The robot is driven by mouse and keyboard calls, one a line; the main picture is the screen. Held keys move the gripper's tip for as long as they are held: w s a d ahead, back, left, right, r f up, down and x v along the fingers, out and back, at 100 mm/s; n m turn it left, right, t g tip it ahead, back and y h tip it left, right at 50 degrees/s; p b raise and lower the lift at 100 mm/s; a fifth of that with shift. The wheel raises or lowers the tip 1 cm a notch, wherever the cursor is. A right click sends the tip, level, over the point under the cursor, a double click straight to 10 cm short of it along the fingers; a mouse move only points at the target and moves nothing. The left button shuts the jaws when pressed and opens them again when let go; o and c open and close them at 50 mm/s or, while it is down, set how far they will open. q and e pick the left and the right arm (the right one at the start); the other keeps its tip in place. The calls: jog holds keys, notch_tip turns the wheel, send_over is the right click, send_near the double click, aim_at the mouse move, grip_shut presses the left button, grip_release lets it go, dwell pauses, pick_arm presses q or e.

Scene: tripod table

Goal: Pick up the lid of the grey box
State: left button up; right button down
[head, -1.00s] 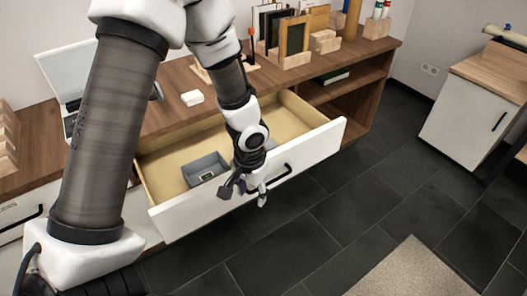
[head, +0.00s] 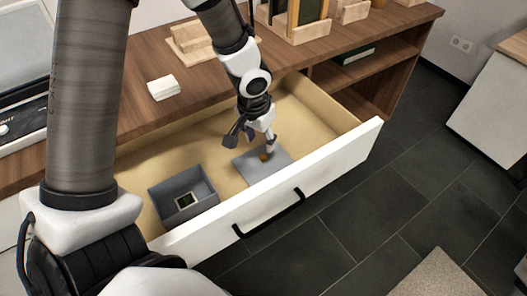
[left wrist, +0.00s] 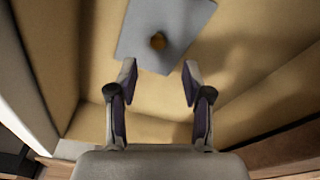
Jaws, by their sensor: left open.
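The grey box (head: 163,201) stands without its lid in the left part of the open drawer, with a small green and white item (head: 186,201) inside. The flat grey lid (head: 282,162) with a small round brown knob lies apart from the box, to its right in the drawer. The lid also shows in the left wrist view (left wrist: 190,22), its knob (left wrist: 158,41) ahead of the fingertips. My left gripper (head: 254,146) is over the drawer, close to the lid's knob. In the left wrist view its two fingers (left wrist: 160,80) are spread with nothing between them. My right gripper is not in view.
The drawer's white front (head: 340,155) with a black handle (head: 270,213) borders the space at the near side. A white block (head: 163,88) and wooden holders (head: 192,42) stand on the wooden counter behind. Bare drawer floor lies around the lid.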

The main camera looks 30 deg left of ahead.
aim_at(263, 156)
pick_arm(q)
jog(key=f+b, duration=0.1)
jog(key=f, duration=0.3)
jog(key=f+b, duration=0.1)
jog(key=f, duration=0.2)
jog(key=shift+w+d+b, duration=0.15)
jog(key=shift+w+b, duration=0.2)
jog(key=shift+w, duration=0.05)
jog(key=shift+r, duration=0.15)
jog(key=shift+c, duration=0.4)
grip_shut()
